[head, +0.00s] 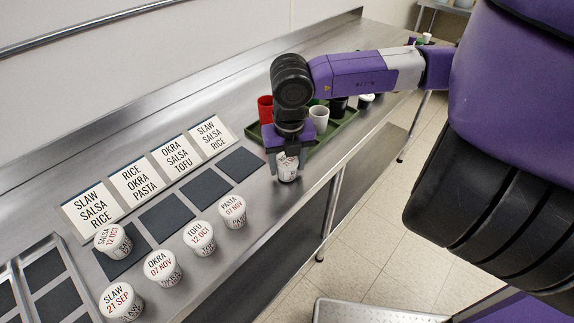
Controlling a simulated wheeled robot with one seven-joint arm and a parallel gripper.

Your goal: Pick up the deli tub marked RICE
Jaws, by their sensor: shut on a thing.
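My gripper (288,172) points down near the right end of the row of tubs, beside the counter's front edge. It is shut on a white deli tub (287,172). The fingers cover part of that tub, and I cannot read its lettering from here. The other deli tubs are apart from my gripper and marked PASTA (233,210), TOFU (199,238), OKRA (162,268), SLAW (121,302) and SALSA (113,239). No other tub shows the word RICE as its main mark.
Four cards (90,205) with lists of names stand behind dark mats (168,214); the SALSA tub is on the leftmost mat. A green tray (340,130) with a red cup (265,108) and a white cup (319,119) lies behind my gripper. A divided metal tray (62,283) is at the left.

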